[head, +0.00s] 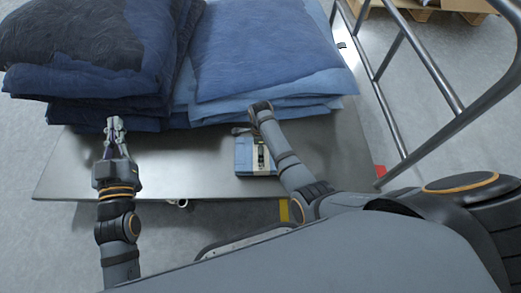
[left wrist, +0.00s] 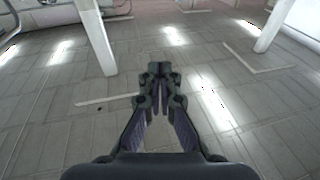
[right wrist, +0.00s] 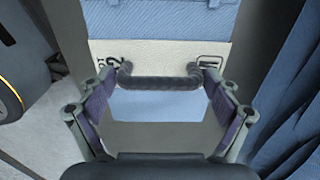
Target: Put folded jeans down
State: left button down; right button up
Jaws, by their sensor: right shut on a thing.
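The folded jeans (head: 243,152) are a small blue bundle with a pale band, low over the metal platform; whether they touch it is unclear. In the right wrist view, the folded jeans (right wrist: 165,18) carry a printed white band with a dark handle (right wrist: 160,84). My right gripper (right wrist: 160,88) has its fingers at the two ends of this handle, holding it. In the head view, my wrist mostly hides that gripper. My left gripper (head: 114,124) is shut and empty, in front of the left pile; it also shows in the left wrist view (left wrist: 160,75).
Two tall piles of folded denim, a dark one (head: 85,80) at left and a lighter one (head: 265,50) at centre, stand at the platform's back. The metal platform (head: 190,165) is bare in front. A grey tubular rail (head: 425,60) runs along the right.

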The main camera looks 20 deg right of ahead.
jog(key=shift+f+b, duration=0.5)
jog(key=shift+b, duration=0.05)
pick_arm(q)
notch_tip(320, 180, up, 11)
jog(key=s+t, duration=0.2)
jog(key=t, duration=0.3)
jog(key=shift+s+m+h, duration=0.4)
jog(key=shift+d+r+t, duration=0.1)
jog(key=shift+r+t, duration=0.1)
jog(key=shift+t, duration=0.1)
pick_arm(e)
jog(key=shift+f, duration=0.15)
jog(key=o, duration=1.5)
pick_arm(q)
jog(key=shift+s, duration=0.1)
pick_arm(e)
jog(key=shift+o, duration=0.2)
